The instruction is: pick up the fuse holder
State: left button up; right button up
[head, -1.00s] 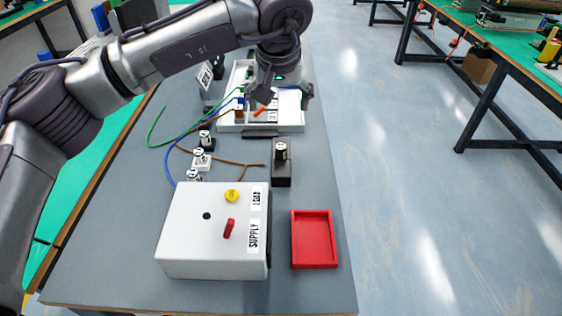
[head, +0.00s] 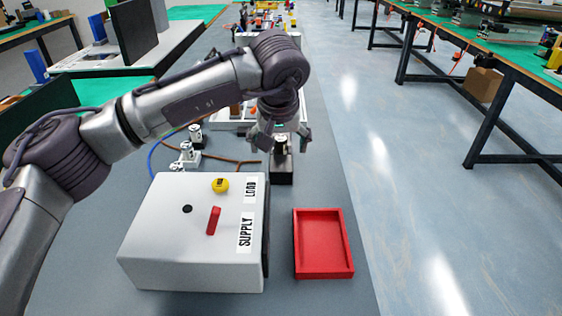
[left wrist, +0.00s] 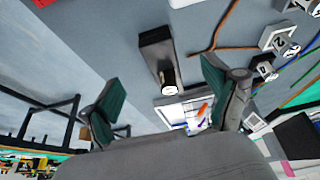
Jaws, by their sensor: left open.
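The thing I take for the fuse holder is a black rectangular block (head: 283,174) with a round, pale-topped cap. It stands on the grey table behind the red tray. It also shows in the left wrist view (left wrist: 155,52), its cap towards the space between my fingers. My left gripper (head: 280,143) is open and empty, fingers pointing down, over the cap end of the block. In the head view the fingers appear on either side of the cap; contact is not visible. My right gripper is not in view.
A white box (head: 160,238) marked SUPPLY and LOAD stands in front, with a red tray (head: 346,262) to its right. Numbered posts (head: 187,155) and brown and blue wires lie left of the block. A white tray (head: 222,123) is behind. The table's right edge is close.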

aim_at(281, 166)
pick_arm(q)
jog(key=x, duration=1)
jog(key=shift+w+d+f, duration=0.1)
jog(key=shift+w+d, duration=0.15)
jog(key=shift+w+f, duration=0.1)
jog(key=shift+f, duration=0.1)
jog(key=shift+c, duration=0.3)
jog(key=shift+r, duration=0.1)
jog(key=c, duration=1.4)
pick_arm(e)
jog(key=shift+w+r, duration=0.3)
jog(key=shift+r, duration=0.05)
pick_arm(q)
jog(key=shift+r, duration=0.1)
notch_tip(281, 166, up, 4)
jog(key=shift+d+r, duration=0.15)
jog(key=shift+r, duration=0.05)
jog(key=s+d+r, duration=0.6)
jog(key=d, duration=0.3)
jog(key=shift+d+r, duration=0.15)
jog(key=shift+d, duration=0.2)
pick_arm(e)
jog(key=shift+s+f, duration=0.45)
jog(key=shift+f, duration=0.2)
